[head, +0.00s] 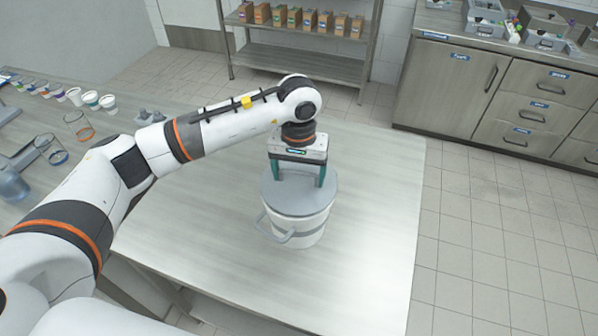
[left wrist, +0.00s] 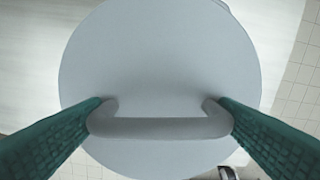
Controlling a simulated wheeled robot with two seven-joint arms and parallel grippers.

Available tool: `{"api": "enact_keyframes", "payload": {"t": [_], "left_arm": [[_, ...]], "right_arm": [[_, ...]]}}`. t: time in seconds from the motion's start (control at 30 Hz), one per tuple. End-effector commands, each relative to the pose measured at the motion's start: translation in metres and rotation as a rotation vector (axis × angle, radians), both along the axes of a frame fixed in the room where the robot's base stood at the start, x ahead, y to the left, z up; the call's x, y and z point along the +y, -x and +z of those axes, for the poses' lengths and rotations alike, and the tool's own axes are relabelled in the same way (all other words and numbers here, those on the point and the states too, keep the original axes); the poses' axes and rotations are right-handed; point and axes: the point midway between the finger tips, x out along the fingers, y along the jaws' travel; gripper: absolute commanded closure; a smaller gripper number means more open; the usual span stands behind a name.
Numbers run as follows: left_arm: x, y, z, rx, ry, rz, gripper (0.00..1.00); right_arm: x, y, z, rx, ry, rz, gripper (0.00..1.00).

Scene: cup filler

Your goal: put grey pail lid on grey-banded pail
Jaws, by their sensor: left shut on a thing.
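The grey-banded pail (head: 301,236) stands upright on the table, white with a grey band and a side handle. The grey pail lid (head: 290,205) is at the top of the pail and covers its mouth; I cannot tell whether it is fully seated. My left gripper (head: 297,180) is above the lid with its green fingers pointing down. In the left wrist view the round lid (left wrist: 160,70) fills the middle, and the left gripper (left wrist: 160,128) is shut on the lid's bar handle. The pail is mostly hidden under the lid there. My right gripper is not in view.
A shelf (head: 300,60) with small boxes stands behind. The table right of the pail is clear.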

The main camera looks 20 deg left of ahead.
Motion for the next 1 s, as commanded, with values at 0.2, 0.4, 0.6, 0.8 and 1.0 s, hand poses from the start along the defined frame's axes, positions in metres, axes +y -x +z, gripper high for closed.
{"api": "enact_keyframes", "payload": {"t": [0.2,0.4,0.6,0.8,1.0], "left_arm": [[0.0,0.0,-0.014,-0.002,0.0,0.0,0.4],[0.0,0.0,-0.016,-0.001,0.0,0.0,0.4],[0.0,0.0,-0.015,-0.001,0.0,0.0,0.0],[0.0,0.0,-0.013,-0.001,-0.001,0.0,0.0],[0.0,-0.001,0.007,-0.006,-0.001,-0.001,0.0]], "right_arm": [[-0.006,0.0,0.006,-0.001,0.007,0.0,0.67],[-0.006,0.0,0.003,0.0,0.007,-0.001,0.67],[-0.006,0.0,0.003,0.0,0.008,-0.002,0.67],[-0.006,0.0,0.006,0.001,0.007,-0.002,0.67],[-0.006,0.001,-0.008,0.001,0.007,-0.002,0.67]]}}
